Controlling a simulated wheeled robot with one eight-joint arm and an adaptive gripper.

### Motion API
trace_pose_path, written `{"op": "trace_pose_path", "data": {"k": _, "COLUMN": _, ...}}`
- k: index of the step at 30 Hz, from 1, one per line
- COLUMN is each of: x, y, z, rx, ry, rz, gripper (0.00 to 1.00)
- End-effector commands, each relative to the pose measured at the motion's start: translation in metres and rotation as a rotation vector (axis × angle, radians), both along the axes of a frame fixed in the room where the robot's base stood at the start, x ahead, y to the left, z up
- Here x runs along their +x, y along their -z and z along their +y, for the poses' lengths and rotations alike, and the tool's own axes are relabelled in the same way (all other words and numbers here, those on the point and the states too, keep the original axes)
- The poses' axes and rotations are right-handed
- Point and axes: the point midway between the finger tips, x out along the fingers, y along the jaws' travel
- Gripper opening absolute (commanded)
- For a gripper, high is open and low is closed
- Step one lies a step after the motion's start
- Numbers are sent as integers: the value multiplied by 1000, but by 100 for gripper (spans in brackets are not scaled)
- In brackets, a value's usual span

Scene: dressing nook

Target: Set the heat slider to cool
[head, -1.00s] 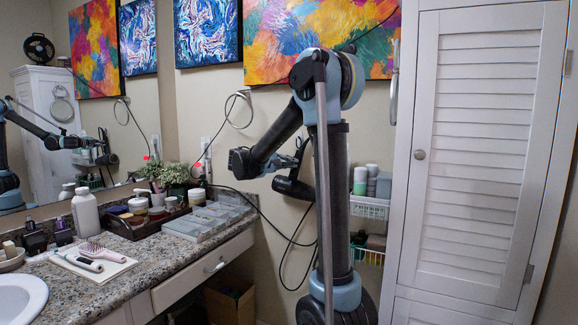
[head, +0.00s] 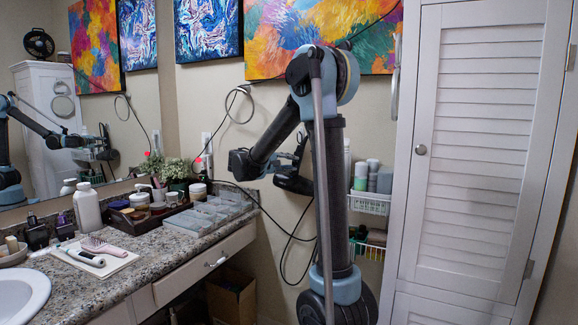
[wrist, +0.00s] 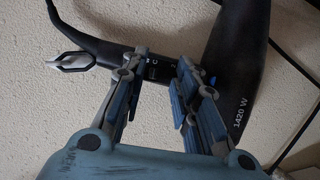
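The black hair dryer (head: 292,182) hangs at the wall behind my arm in the head view. In the wrist view its dark body (wrist: 238,75) fills the upper right, marked "1420 W". A small dark control (wrist: 152,70) with a light "C" mark beside it shows between my fingers; I take it for the heat slider, but its setting is too small to tell. My gripper (wrist: 156,82) is open, its two fingers on either side of this control. I cannot tell whether the fingers touch the dryer. My right finger hides part of the dryer body.
A white wire basket (head: 370,204) and a louvred cabinet (head: 480,150) are at the right. Dark cords (head: 290,245) hang below the dryer.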

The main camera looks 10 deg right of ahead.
Motion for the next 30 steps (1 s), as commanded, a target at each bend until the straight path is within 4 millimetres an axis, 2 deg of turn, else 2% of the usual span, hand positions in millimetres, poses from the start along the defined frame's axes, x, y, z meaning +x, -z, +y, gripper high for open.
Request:
{"op": "trace_pose_path", "data": {"k": 5, "x": 0, "y": -1, "z": 1, "rx": -1, "ry": 0, "rz": -1, "gripper": 28}}
{"op": "trace_pose_path", "data": {"k": 10, "x": -7, "y": -3, "z": 13, "rx": -1, "ry": -3, "rz": -1, "gripper": 28}}
{"op": "trace_pose_path", "data": {"k": 21, "x": -39, "y": -11, "z": 67, "rx": -1, "ry": -4, "rz": 1, "gripper": 28}}
{"op": "trace_pose_path", "data": {"k": 30, "x": -58, "y": -16, "z": 96, "rx": -1, "ry": -2, "rz": 0, "gripper": 28}}
